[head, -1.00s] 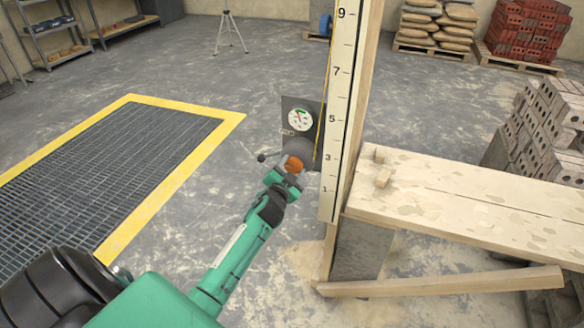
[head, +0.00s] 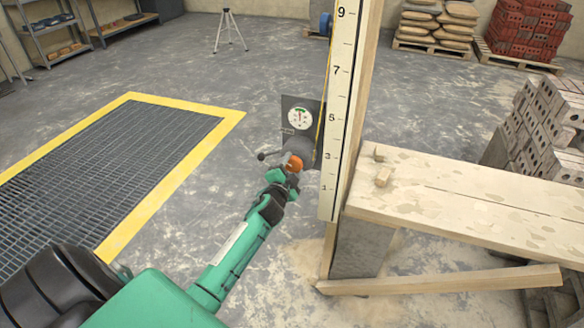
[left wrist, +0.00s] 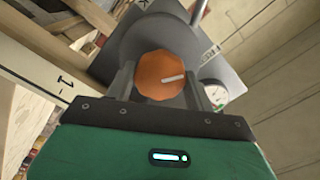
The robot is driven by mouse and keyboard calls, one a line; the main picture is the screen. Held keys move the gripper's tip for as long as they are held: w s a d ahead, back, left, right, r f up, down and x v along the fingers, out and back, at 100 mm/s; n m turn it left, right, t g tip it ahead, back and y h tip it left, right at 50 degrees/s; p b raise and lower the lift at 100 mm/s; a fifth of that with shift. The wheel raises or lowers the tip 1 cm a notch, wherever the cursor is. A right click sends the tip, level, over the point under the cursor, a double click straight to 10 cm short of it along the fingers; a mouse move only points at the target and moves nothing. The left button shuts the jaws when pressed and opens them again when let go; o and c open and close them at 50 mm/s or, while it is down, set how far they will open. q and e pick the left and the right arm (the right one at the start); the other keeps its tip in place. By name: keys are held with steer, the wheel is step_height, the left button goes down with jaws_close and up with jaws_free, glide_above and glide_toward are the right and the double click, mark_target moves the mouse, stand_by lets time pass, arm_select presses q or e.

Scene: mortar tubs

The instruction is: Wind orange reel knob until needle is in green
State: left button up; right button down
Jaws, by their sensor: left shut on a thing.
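In the left wrist view the knob (left wrist: 158,76) is faceted, with a white mark pointing right and slightly up. My left gripper (head: 291,168) is shut on it, one finger on each side. A round white gauge (head: 299,118) is on the plate above the reel. Its needle looks about upright, near a small green patch at the top; the exact fit is too small to tell. In the left wrist view the gauge (left wrist: 213,95) is partly hidden. My right gripper is out of view.
The numbered board (head: 338,120) stands upright just right of the knob, with a yellow line along it. A wooden plank bench (head: 470,190) with small wood blocks is to the right. A yellow-edged floor grate (head: 180,100) lies left.

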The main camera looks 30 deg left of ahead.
arm_select(q)
steer(key=o, duration=1)
steer(key=shift+s, duration=0.15)
steer(key=v, duration=1.3)
steer(key=shift+s, duration=0.3)
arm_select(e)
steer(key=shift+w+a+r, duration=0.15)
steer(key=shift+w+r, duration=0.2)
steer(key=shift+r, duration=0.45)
arm_select(q)
steer(key=shift+f, duration=0.1)
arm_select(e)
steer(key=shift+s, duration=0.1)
